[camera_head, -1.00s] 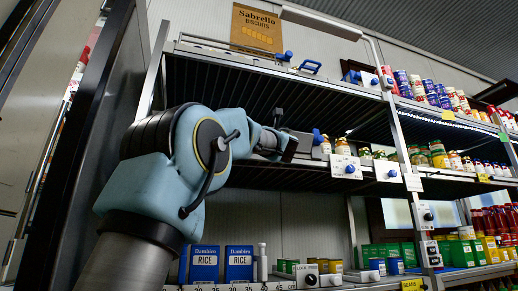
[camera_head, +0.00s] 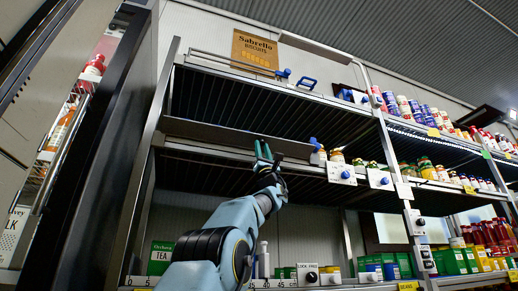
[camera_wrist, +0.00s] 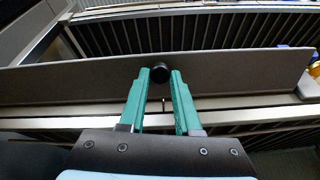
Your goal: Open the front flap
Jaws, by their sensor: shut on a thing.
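The front flap (camera_head: 215,134) is a long grey panel along the front edge of the middle shelf, at the left bay. In the wrist view the flap (camera_wrist: 75,83) spans almost the whole width and carries a small round black knob (camera_wrist: 160,72). My gripper (camera_head: 263,147) reaches up to the flap from below. In the wrist view the teal fingertips of my gripper (camera_wrist: 160,79) lie on either side of the knob and are shut on it. The knob is hidden behind the fingers in the head view.
A blue latch-like piece (camera_head: 315,142) sits at the flap's right end, beside jars (camera_head: 337,156) and a white control plate (camera_head: 341,173). A green tea box (camera_head: 160,258) stands on the lower shelf at left. A dark upright (camera_head: 128,150) bounds the bay at left.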

